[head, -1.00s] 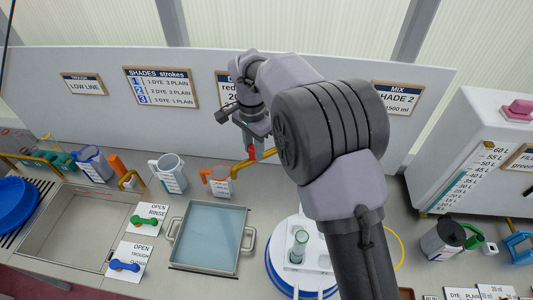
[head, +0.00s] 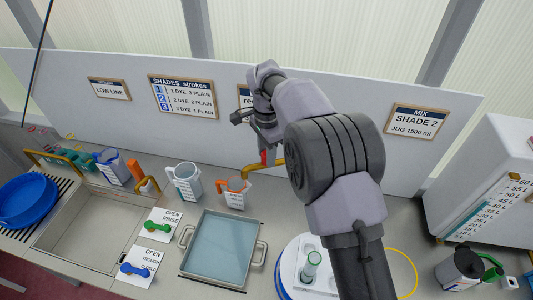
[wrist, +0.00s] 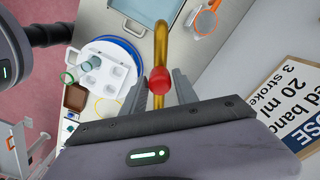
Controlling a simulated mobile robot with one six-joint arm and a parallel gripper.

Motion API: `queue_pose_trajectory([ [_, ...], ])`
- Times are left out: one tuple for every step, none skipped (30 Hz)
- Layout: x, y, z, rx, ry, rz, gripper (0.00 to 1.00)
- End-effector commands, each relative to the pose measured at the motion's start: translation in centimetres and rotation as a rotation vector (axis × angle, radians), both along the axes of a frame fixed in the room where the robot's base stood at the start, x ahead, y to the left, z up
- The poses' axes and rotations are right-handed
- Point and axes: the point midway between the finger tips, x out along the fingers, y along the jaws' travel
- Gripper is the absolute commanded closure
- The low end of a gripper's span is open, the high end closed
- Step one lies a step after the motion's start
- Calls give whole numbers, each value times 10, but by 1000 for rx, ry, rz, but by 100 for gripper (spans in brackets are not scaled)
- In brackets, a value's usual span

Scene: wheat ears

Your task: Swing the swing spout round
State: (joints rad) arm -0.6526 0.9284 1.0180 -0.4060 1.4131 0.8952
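The red knob (wrist: 159,80) sits between the two fingers, one on each side. I cannot tell whether the fingers press on it. In the head view my gripper (head: 262,140) points down at the back of the counter, with the red knob (head: 264,157) at its tips.
An orange-handled jug (head: 234,193) and a clear jug (head: 186,184) stand left of the spout. A tray of bluish liquid (head: 219,250) lies in front. The white back board (head: 330,125) is close behind. A sink (head: 90,228) is at left, a white tank (head: 495,185) at right.

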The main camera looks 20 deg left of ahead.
Motion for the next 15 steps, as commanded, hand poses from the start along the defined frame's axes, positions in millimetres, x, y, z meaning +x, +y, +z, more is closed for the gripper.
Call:
queue_pose_trajectory([
  [0, 0, 0, 1, 1, 0, 52],
  [0, 0, 0, 1, 1, 0, 50],
  [0, 0, 0, 1, 1, 0, 50],
  [0, 0, 0, 1, 1, 0, 50],
  [0, 0, 0, 1, 1, 0, 50],
  [0, 0, 0, 1, 2, 0, 50],
  [-1, 0, 0, 1, 2, 0, 50],
  [-1, 0, 0, 1, 2, 0, 50],
  [-1, 0, 0, 1, 2, 0, 50],
  [-1, 0, 0, 1, 2, 0, 50],
  [-1, 0, 1, 1, 2, 0, 50],
  [0, 1, 4, 1, 2, -1, 50],
  [0, 1, 7, 2, 1, -1, 50],
  [0, 1, 11, 2, 0, -1, 50],
  [0, 1, 18, 3, 0, -1, 50],
])
